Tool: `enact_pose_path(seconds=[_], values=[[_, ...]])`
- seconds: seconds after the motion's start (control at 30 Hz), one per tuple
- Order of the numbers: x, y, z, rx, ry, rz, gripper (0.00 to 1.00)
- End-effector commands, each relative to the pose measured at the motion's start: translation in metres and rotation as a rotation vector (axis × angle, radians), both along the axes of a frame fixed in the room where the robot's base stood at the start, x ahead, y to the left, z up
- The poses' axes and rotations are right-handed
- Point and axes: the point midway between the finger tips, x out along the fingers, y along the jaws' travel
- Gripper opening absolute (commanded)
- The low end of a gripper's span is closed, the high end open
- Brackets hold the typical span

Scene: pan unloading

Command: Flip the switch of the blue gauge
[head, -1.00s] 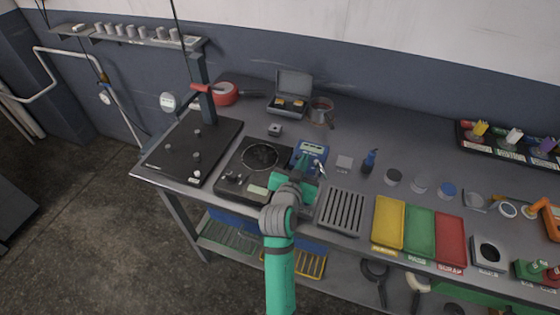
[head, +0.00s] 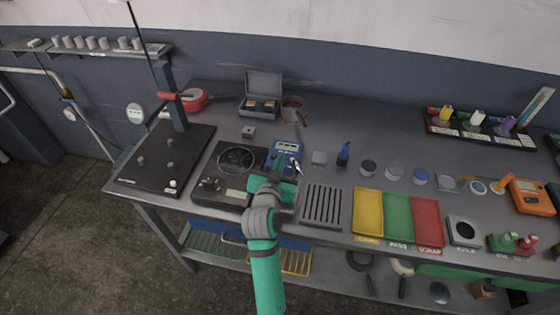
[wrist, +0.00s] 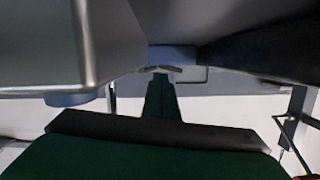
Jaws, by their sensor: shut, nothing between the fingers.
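The blue gauge (head: 287,147) is a small blue box with a pale display on its far part. It sits on the grey bench in the head view, just beyond my gripper (head: 280,181). A small pale lever-like piece (head: 297,166) shows at its near right side; I cannot tell whether it is the switch or which way it is set. My teal gripper is over the near edge of the gauge, its fingers mostly hidden by my own wrist. In the wrist view my gripper (wrist: 162,75) is shut and empty, with large grey surfaces close around it. Contact with the gauge cannot be judged.
A black device with a round dial (head: 238,159) stands left of the gauge. A slotted grey tray (head: 322,205) lies right of my gripper, then yellow (head: 367,214), green and red trays. A blue bottle (head: 344,154) stands to the right. An open case (head: 262,93) stands behind.

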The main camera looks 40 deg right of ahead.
Motion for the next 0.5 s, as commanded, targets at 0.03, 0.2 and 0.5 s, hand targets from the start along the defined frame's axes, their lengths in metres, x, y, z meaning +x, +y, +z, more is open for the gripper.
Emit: enact_pose_path(seconds=[0.03,0.2,0.5], values=[[0.004,0.009,-0.016,0.021,0.021,0.016,0.0],[0.003,0.006,-0.002,0.018,0.014,0.015,0.0],[-0.016,0.005,0.04,0.004,0.002,0.003,0.0]])
